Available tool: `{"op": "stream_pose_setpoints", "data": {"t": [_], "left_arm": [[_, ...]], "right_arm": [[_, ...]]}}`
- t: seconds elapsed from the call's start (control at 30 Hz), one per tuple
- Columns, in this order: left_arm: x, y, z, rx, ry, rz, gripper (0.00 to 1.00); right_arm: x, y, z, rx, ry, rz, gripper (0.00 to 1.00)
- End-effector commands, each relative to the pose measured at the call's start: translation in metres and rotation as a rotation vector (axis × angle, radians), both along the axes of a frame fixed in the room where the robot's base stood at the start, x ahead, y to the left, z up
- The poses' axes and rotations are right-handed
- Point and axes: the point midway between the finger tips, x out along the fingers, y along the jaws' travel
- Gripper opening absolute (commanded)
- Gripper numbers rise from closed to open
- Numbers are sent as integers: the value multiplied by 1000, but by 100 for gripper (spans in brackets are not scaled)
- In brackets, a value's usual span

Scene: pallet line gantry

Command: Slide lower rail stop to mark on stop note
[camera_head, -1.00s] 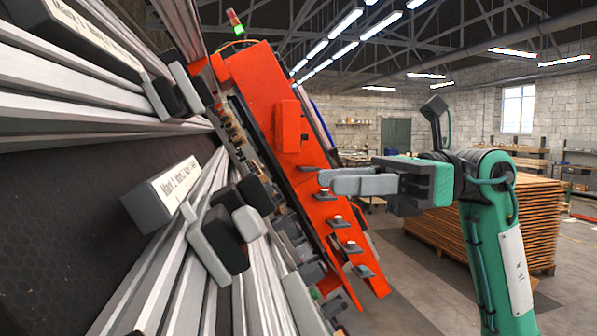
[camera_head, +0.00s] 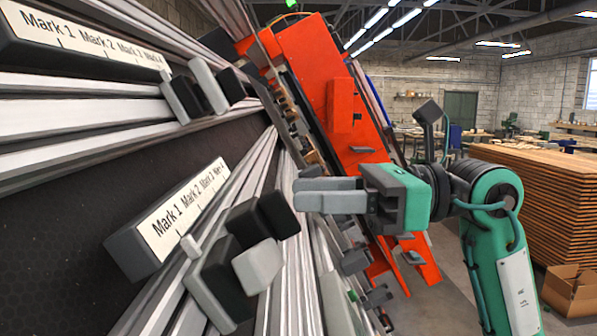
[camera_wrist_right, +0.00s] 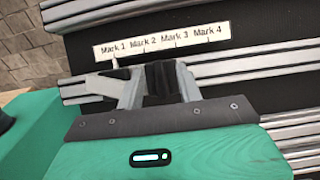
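The lower rail stop (camera_head: 215,282), a black block with light grey parts, sits on the lower rail at the left of the head view. Its small pale pointer (camera_head: 190,246) stands near Mark 1 of the lower mark strip (camera_head: 190,205). In the right wrist view the pointer (camera_wrist_right: 115,63) is just under Mark 1 on the strip (camera_wrist_right: 160,42). In the wrist view the fingers (camera_wrist_right: 158,80) partly cover the rail. My left gripper is out of view. No stop note is visible.
An upper rail with its own mark strip (camera_head: 85,40) and a similar stop (camera_head: 195,92) is above. Orange machinery (camera_head: 310,70) stands close behind my right gripper. A stack of boards (camera_head: 540,205) and a cardboard box (camera_head: 572,290) are at the right.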

Motion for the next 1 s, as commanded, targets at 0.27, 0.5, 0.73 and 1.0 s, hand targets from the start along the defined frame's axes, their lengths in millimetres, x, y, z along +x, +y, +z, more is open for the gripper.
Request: {"op": "stream_pose_setpoints", "data": {"t": [0.27,0.5,0.73,1.0], "left_arm": [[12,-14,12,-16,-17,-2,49],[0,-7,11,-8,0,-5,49],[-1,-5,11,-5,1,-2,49],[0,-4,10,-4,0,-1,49]], "right_arm": [[0,23,0,1,1,0,36],[0,24,-1,0,1,0,36],[0,24,0,0,1,0,0],[3,24,-1,0,1,-1,0]]}}
